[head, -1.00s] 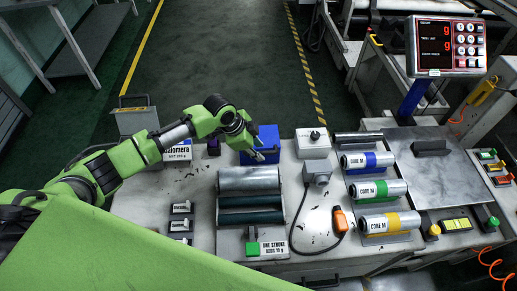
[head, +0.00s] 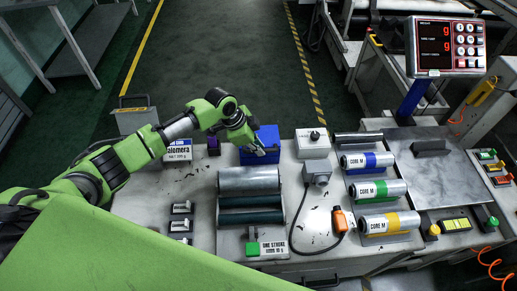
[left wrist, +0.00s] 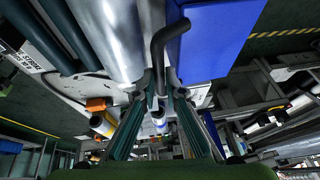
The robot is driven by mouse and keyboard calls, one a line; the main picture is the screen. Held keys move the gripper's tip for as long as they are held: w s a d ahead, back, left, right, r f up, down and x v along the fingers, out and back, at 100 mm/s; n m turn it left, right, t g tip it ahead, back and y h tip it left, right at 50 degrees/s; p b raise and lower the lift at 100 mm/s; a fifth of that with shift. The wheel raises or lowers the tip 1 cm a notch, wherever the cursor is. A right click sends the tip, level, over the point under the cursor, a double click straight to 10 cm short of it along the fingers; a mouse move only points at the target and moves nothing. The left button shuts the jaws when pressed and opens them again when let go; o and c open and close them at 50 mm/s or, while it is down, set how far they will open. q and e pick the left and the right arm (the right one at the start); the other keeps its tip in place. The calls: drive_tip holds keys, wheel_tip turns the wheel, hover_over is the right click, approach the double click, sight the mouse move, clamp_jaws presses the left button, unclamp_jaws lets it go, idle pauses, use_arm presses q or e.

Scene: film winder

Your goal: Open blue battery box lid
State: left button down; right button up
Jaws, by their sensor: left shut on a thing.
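The blue battery box (head: 270,136) stands at the back of the table, behind the metal roller. It fills the upper right of the left wrist view (left wrist: 215,45), upside down. A dark bent handle (left wrist: 160,45) runs along the box there. My left gripper (head: 266,151) is at the front of the box. In the left wrist view its two fingers (left wrist: 161,92) are shut on the end of the handle. The lid appears closed in the head view, partly hidden by the gripper. My right gripper is not in view.
Large rollers (head: 250,182) lie just in front of the box. A white box with a knob (head: 313,142) is to its right, and a small purple item (head: 213,147) to its left. Labelled cores (head: 375,190) lie further right.

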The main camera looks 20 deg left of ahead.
use_arm(q)
drive_tip(key=shift+w+a+r, duration=0.1)
drive_tip(key=shift+w+r, duration=0.2)
drive_tip(key=shift+r, duration=0.25)
drive_tip(key=w+a+r+g, duration=0.1)
drive_tip(key=w+a+r, duration=0.1)
drive_tip(key=w+r, duration=0.2)
drive_tip(key=shift+r+g+h, duration=0.3)
drive_tip(key=shift+r, duration=0.65)
drive_tip(key=shift+a, duration=0.1)
drive_tip(key=c, duration=2.1)
unclamp_jaws()
drive_tip(key=shift+w+f, duration=0.15)
drive_tip(key=shift+f, duration=0.05)
drive_tip(key=v, duration=1.1)
drive_tip(key=shift+w+a+r, duration=0.25)
drive_tip(key=shift+a+r, duration=0.05)
